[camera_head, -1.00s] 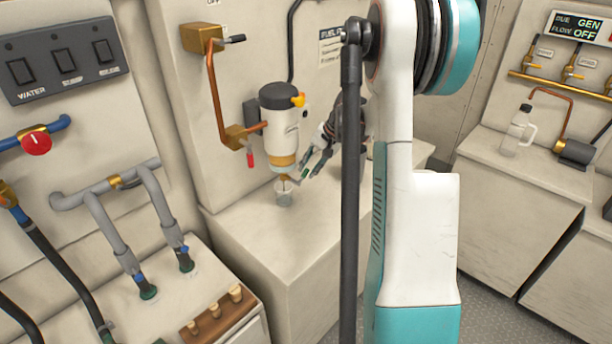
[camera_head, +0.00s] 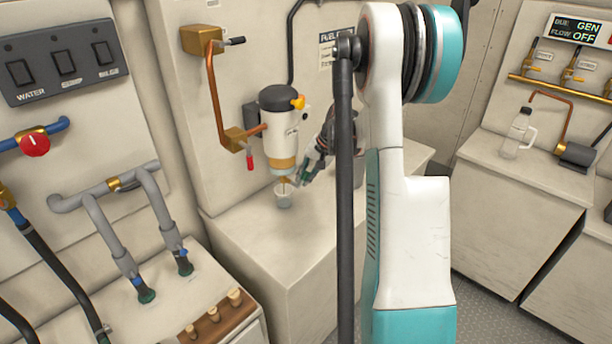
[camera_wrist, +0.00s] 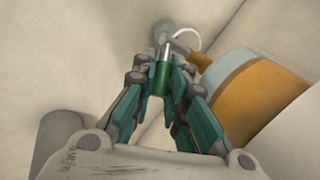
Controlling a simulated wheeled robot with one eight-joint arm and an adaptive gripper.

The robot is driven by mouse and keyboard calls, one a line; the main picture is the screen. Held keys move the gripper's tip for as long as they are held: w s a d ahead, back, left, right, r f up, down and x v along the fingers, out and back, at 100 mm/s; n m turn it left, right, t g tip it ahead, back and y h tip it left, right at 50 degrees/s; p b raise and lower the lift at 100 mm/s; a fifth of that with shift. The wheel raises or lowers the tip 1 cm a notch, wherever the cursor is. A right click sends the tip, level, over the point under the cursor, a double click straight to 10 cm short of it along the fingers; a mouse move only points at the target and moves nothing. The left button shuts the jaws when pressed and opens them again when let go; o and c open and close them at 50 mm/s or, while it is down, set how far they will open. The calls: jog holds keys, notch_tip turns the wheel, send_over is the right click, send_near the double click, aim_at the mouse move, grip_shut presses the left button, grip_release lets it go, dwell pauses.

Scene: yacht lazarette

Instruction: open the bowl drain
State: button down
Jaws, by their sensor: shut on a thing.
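The fuel filter (camera_head: 279,125) is a white cylinder with a black cap on the back wall. Its amber bowl (camera_head: 284,164) is at the bottom and fills the right side of the wrist view (camera_wrist: 253,97). The bowl drain has a small lever with a green grip (camera_wrist: 162,76) on a metal stem. My gripper (camera_head: 301,180) is beside the bottom of the bowl, on its right. In the wrist view, my gripper (camera_wrist: 163,80) has its fingertips closed on both sides of the green grip. The drain's outlet is hard to make out.
A small clear cup (camera_head: 283,196) stands on the white counter (camera_head: 265,225) below the bowl. A copper pipe with a red lever (camera_head: 250,160) is left of the filter. A yellow knob (camera_head: 298,102) is on the filter's upper right. The counter's front is clear.

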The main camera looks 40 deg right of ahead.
jog(key=shift+a+r+h, duration=0.15)
jog(key=shift+a+h, duration=0.05)
jog(key=shift+h, duration=0.4)
jog(key=c, duration=1.9)
grip_release()
jog(key=v, duration=1.2)
